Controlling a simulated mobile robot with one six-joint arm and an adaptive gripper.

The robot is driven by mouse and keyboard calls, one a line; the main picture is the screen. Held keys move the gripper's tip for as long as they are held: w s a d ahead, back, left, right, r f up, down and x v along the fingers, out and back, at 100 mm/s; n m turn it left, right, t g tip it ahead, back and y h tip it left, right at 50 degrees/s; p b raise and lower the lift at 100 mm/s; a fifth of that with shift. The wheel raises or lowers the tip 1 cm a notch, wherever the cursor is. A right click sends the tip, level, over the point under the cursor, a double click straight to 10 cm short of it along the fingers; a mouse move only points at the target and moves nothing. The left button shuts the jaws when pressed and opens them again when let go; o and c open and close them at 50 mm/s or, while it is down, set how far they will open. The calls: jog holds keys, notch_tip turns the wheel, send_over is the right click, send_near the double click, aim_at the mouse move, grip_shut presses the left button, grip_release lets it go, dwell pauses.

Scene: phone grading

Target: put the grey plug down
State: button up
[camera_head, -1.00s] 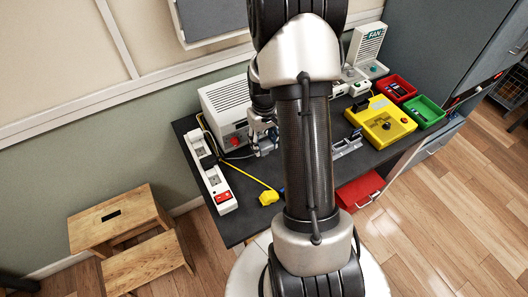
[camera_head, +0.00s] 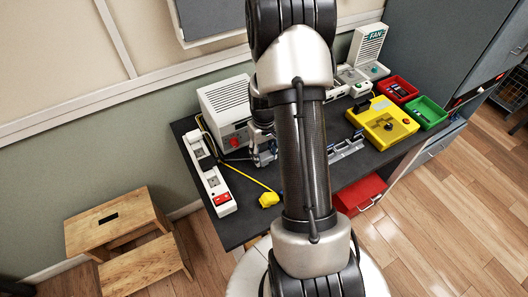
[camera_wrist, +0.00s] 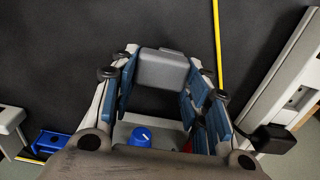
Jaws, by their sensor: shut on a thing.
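The grey plug (camera_wrist: 162,68) sits between the blue-padded fingers of my gripper (camera_wrist: 160,85) in the wrist view, and the fingers are shut on it. Dark table top shows around the plug; I cannot tell whether the plug touches it. In the head view my gripper (camera_head: 263,152) is low over the table, right of the power strip and in front of the white box; the plug cannot be made out there, and my arm hides part of the area.
The white power strip (camera_head: 213,183) lies left, with a black plug (camera_wrist: 272,139) by it in the wrist view. A yellow plug (camera_head: 268,200) lies near the front edge. The white box (camera_head: 225,105) stands behind. A yellow device (camera_head: 383,120) is at right.

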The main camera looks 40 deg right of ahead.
aim_at(264, 153)
jog(key=o, duration=1.1)
jog(key=shift+r, duration=0.1)
jog(key=a+r+p, duration=0.3)
jog(key=r, duration=0.8)
jog(key=a+r+p, duration=0.2)
jog(key=a+r, duration=0.1)
jog(key=r, duration=0.7)
jog(key=s+a+r+n+t, duration=0.1)
jog(key=s+a+r, duration=0.3)
jog(key=s+a, duration=0.1)
jog(key=s+a+r+t, duration=0.2)
jog(key=s+a+r, duration=0.2)
jog(key=a, duration=0.3)
jog(key=s+a+r+n+t, duration=0.1)
jog(key=s+a+r, duration=0.3)
jog(key=s+a, duration=0.1)
jog(key=shift+s+a+r+n+t, duration=0.15)
jog(key=shift+s+a+r, duration=0.05)
jog(key=shift+s, duration=0.2)
jog(key=shift+s+a+r+n+t, duration=0.15)
jog(key=shift+s+a+r, duration=0.05)
jog(key=shift+s, duration=0.15)
